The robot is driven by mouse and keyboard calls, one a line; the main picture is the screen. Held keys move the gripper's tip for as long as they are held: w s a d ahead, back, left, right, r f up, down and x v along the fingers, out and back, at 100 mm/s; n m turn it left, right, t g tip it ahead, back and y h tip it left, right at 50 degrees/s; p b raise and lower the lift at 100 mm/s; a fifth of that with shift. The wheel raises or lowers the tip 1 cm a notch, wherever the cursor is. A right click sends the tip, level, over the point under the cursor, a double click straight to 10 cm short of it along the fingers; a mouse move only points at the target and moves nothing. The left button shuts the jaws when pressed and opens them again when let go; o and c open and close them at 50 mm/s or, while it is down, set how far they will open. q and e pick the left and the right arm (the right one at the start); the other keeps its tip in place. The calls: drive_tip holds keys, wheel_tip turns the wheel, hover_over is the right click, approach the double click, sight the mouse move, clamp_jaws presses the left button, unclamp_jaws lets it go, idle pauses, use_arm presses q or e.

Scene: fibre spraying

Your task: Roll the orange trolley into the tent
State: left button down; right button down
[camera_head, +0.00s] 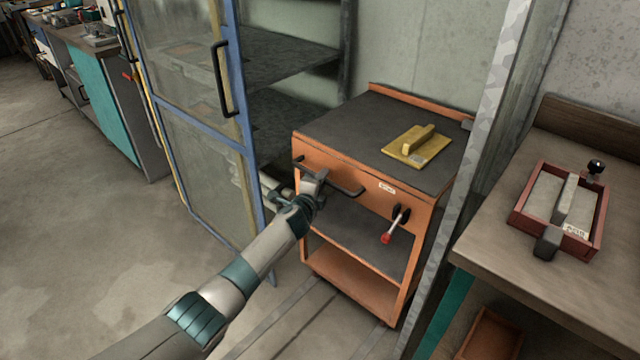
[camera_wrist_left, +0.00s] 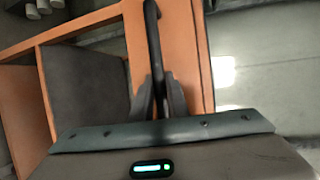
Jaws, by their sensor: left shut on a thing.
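The orange trolley (camera_head: 330,262) stands in the middle of the head view, with a dark top and a black bar handle (camera_head: 345,190) on its front. My left gripper (camera_head: 312,182) is shut on this handle, near its left part. In the left wrist view the two fingers (camera_wrist_left: 160,100) close around the black handle (camera_wrist_left: 153,45), beside the orange front (camera_wrist_left: 190,60). A yellow block with a raised grip (camera_head: 418,145) lies on the trolley top. The tent cannot be told for certain. My right gripper is not in view.
A blue-framed glass door (camera_head: 200,150) stands open left of the trolley, before dark shelves (camera_head: 280,60). A pale post (camera_head: 478,150) rises close to the trolley's right. A bench (camera_head: 500,220) at the right holds a red tray (camera_head: 520,205). Floor at left (camera_head: 90,240) is clear.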

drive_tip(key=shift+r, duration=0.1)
use_arm(q)
drive_tip(key=c, duration=1.7)
unclamp_jaws()
drive_tip(key=shift+c, duration=0.2)
drive_tip(key=shift+s+a, duration=0.1)
drive_tip(key=shift+s, duration=0.05)
